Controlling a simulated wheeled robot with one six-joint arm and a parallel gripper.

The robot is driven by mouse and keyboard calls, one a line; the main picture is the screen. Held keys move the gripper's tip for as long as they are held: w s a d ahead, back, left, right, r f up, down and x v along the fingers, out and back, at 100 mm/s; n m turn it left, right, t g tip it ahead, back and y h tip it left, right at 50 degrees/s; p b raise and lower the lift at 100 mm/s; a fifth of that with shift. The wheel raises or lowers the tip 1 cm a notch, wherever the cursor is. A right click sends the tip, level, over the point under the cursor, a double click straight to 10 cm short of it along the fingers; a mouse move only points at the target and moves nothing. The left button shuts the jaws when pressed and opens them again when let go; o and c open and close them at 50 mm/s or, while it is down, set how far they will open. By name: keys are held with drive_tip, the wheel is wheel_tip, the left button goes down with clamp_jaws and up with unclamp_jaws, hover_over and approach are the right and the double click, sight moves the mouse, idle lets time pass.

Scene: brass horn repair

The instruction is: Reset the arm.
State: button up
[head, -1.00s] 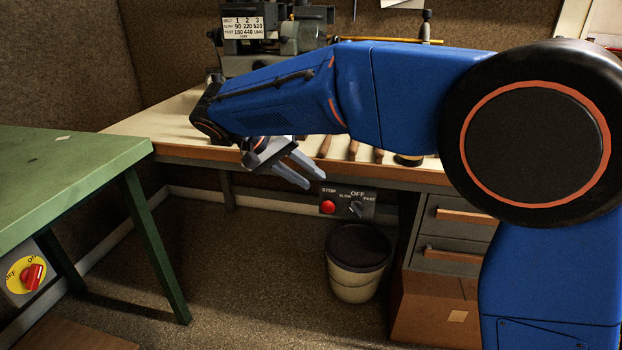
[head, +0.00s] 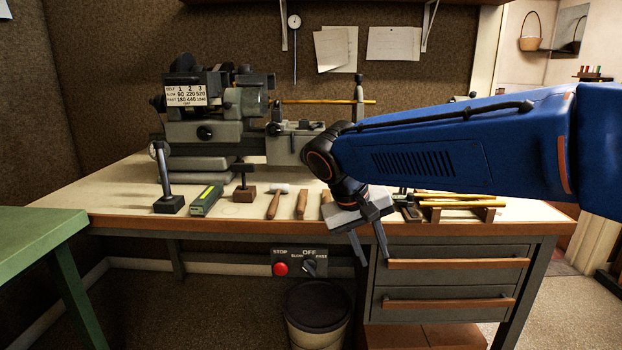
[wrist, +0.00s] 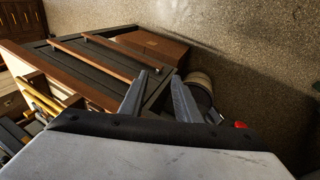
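My gripper (head: 372,249) hangs in front of the workbench's front edge in the head view, near the left end of the drawers. Its two grey fingers point down and stand apart with nothing between them. In the wrist view the same fingers (wrist: 157,95) are spread and empty, with the drawer unit and floor beyond them. My blue arm reaches in from the right of the head view, across the bench.
A lathe (head: 210,115) stands on the workbench (head: 115,193), with hand tools along the front. A switch panel (head: 299,263) sits under the bench edge, above a bin (head: 318,310). Drawers (head: 450,280) are at right. A green table (head: 35,232) is at left.

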drive_tip(key=s+d+f+t+y, duration=0.1)
drive_tip(key=s+d+f, duration=0.2)
drive_tip(key=s+d, duration=0.2)
drive_tip(key=s+d+f+y, duration=0.1)
drive_tip(key=s+d+f, duration=0.2)
drive_tip(key=s+d, duration=0.2)
drive_tip(key=s+d+f+m+t+y, duration=0.1)
drive_tip(key=s+d+f, duration=0.3)
drive_tip(key=s, duration=0.6)
drive_tip(key=shift+d+t+y, duration=0.3)
drive_tip(key=shift+d+y, duration=0.2)
drive_tip(key=shift+d, duration=0.5)
drive_tip(key=shift+w, duration=0.1)
idle(3.6)
